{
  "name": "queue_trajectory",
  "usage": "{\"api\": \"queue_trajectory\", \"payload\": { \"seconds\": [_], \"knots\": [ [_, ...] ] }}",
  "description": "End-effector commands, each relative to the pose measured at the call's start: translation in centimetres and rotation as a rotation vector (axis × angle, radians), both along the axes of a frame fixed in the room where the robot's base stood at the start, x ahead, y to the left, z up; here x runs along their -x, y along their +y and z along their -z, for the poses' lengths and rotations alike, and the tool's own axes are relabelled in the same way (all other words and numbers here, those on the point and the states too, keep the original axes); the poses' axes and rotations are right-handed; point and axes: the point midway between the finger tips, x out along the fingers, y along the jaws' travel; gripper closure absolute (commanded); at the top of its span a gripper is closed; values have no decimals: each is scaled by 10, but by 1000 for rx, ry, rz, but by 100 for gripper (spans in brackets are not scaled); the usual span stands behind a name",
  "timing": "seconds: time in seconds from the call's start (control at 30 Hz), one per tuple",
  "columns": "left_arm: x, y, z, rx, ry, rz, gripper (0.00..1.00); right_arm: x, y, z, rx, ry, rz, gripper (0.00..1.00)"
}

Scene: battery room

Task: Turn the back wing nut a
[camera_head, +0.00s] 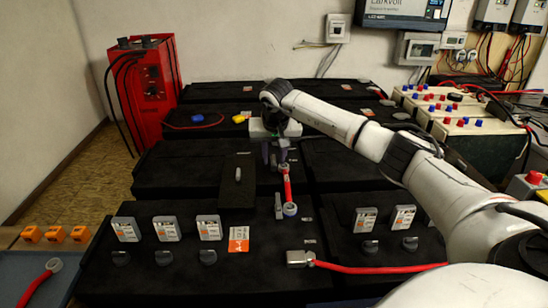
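My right gripper (274,156) points down over the middle of the black batteries, at the back end of a short red cable (287,185). Its grey fingers hide what is at that end, so I cannot make out the back wing nut or whether the fingers grip it. The cable's front end has a grey ring lug (290,210). A small upright grey metal part (278,205) stands just left of this lug; it may be a front terminal or nut. My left gripper is not in view.
A black box (237,186) with a grey piece on top stands left of the cable. Grey-white labelled packs (167,228) and black caps line the front battery. Another red cable (380,269) lies in front. A red charger (144,90) stands back left.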

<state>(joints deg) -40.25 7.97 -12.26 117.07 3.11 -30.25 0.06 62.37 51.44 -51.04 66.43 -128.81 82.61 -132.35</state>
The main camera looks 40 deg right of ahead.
Motion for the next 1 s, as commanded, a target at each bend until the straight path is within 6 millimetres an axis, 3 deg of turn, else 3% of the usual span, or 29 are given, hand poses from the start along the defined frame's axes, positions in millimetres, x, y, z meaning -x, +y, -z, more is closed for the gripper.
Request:
{"api": "queue_trajectory", "payload": {
  "seconds": [0.27, 0.43, 0.77, 1.0],
  "knots": [
    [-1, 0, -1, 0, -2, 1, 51, -1, 0, 1, 1, -1, 0, 74],
    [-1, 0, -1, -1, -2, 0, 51, 0, 0, 1, 0, 0, 0, 100],
    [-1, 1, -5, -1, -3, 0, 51, -1, 0, -1, 1, 1, 24, 100],
    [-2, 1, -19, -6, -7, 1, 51, -2, 1, -4, 1, 0, 140, 100]
  ]
}}
